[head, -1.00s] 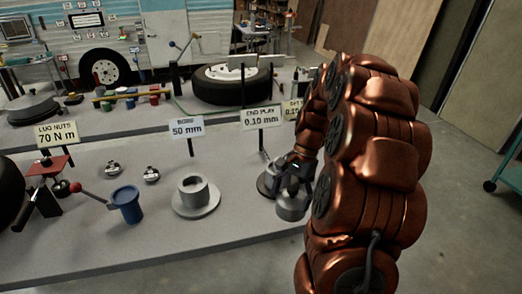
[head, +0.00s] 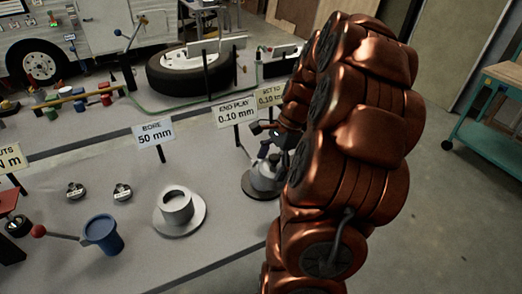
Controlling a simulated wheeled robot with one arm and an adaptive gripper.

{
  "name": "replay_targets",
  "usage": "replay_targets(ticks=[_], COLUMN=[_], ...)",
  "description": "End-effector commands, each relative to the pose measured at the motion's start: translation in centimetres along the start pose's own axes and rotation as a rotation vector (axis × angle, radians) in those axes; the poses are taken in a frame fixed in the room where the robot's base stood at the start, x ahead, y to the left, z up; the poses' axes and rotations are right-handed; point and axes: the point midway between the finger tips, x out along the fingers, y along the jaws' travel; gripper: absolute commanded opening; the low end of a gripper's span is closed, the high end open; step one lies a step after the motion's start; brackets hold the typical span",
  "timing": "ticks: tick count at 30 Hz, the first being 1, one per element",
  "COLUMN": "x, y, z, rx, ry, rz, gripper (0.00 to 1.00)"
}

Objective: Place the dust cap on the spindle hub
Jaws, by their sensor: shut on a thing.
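My gripper (head: 278,150) is at the right of the bench, partly hidden behind my copper-coloured arm. It is shut on a silver, rounded piece that looks like the dust cap (head: 264,177). A grey flanged cylinder with an open top (head: 177,208) stands upright to the left, clear of my gripper.
The "BORE 50 mm" sign (head: 154,134) and "END PLAY 0.10 mm" sign (head: 235,112) stand on posts, the latter close to my gripper. A blue cup (head: 102,235) with a red-knobbed lever stands left. A tyre (head: 190,75) lies behind. The bench's front middle is clear.

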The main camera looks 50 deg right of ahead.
Motion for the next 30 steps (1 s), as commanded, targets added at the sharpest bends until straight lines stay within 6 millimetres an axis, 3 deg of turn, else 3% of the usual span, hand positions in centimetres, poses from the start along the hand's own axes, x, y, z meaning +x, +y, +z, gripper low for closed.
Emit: replay_targets(ticks=[21,30], x=[-0.1,0.2], y=[-9.3,-10.4], z=[-2.4,-2.8], rx=[0.003,0.003], ry=[-0.001,-0.001], rz=[0.003,0.002], gripper=[0.30,0.30])
